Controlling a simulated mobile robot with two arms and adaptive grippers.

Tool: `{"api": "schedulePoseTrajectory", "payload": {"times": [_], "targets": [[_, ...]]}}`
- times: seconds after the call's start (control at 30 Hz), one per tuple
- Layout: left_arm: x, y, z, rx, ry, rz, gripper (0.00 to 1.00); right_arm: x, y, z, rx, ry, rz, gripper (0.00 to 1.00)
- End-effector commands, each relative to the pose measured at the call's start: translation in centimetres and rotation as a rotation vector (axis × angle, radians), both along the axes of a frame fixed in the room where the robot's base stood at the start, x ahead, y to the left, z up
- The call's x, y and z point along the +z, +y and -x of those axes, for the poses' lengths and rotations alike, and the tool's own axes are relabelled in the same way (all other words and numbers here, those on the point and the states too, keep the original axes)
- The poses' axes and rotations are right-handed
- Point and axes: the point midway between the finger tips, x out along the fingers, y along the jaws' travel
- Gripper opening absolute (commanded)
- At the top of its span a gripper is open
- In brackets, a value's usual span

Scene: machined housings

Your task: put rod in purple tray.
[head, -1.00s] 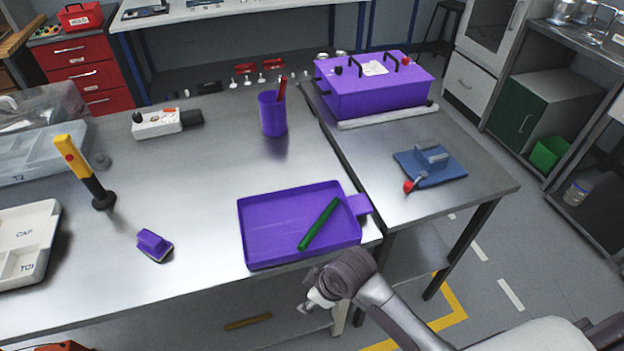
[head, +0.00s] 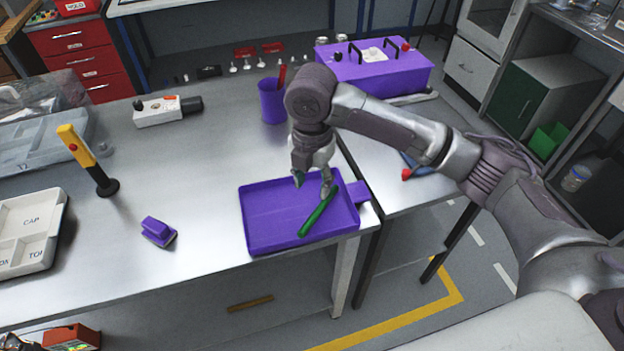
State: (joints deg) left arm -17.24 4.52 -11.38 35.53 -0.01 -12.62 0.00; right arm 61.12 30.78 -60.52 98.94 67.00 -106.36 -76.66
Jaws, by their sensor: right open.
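The green rod (head: 317,215) lies in the purple tray (head: 265,223), slanting across its right part. The tray sits at the front right corner of the metal bench. My right gripper (head: 312,186) points down over the tray, just above and behind the rod's far end. Its fingers are apart, with nothing seen held between them. One finger hides or nearly touches the rod's far end; I cannot tell if they touch. My left gripper is not in view.
A purple cup (head: 272,103) stands behind the tray. A purple block (head: 158,231) and a yellow-handled tool (head: 86,158) are at left.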

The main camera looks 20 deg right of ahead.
Motion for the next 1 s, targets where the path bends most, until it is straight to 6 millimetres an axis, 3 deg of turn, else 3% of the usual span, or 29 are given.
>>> {"api": "schedulePoseTrajectory", "payload": {"times": [0.3, 0.47, 1.0], "targets": [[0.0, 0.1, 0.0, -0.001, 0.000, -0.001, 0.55, 0.0, 0.0, 0.0, 0.003, 0.000, 0.000, 0.48], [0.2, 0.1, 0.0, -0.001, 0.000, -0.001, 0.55, -0.9, 0.0, 0.0, 0.001, 0.002, -0.001, 0.48], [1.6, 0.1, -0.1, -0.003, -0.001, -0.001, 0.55, -10.6, 0.0, 0.1, 0.001, 0.002, -0.001, 0.48]]}}
